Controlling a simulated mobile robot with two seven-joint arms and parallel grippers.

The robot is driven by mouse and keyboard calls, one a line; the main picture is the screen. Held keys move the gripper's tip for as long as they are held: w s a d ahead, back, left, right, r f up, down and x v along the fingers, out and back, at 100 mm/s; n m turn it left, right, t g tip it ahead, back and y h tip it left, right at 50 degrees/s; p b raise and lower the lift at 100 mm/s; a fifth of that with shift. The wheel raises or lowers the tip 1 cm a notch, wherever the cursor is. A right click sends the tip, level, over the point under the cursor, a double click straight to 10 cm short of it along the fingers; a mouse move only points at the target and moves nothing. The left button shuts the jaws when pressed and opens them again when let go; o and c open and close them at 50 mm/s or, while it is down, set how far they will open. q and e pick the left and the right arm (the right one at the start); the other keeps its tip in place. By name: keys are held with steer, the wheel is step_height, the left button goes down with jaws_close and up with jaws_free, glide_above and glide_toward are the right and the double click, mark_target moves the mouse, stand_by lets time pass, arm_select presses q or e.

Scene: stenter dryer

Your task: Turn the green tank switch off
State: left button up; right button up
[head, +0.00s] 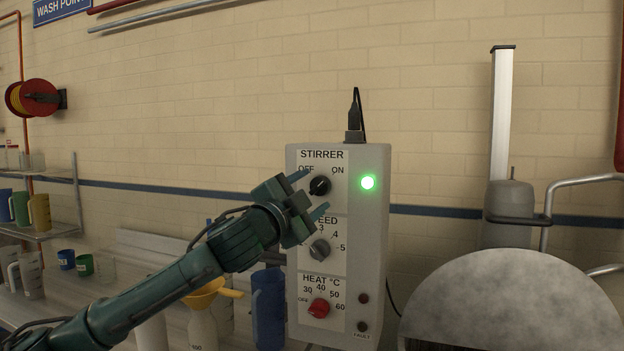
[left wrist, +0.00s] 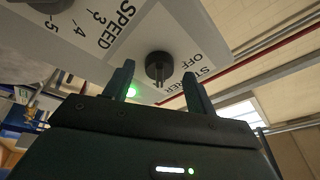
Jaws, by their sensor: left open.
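A grey control box (head: 367,250) stands upright against the brick wall. Its top panel reads STIRRER, with OFF at left and ON at right of a black knob (head: 320,186). A green lamp (head: 368,182) beside it is lit. My left gripper (head: 309,192) is open in front of this panel, its fingertips to either side of the knob. In the left wrist view, the black knob (left wrist: 159,66) lies between and just beyond the open fingertips (left wrist: 160,76). I cannot tell whether they touch it. No switch labelled as a tank switch shows. My right gripper is not in view.
A blue container (head: 268,308) and a bottle with a yellow funnel (head: 203,325) stand left of the box. A large rounded grey metal body (head: 510,305) fills the lower right.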

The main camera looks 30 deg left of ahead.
arm_select(q)
steer(key=shift+w+r, duration=0.15)
steer(key=shift+w, duration=0.4)
steer(key=c, duration=1)
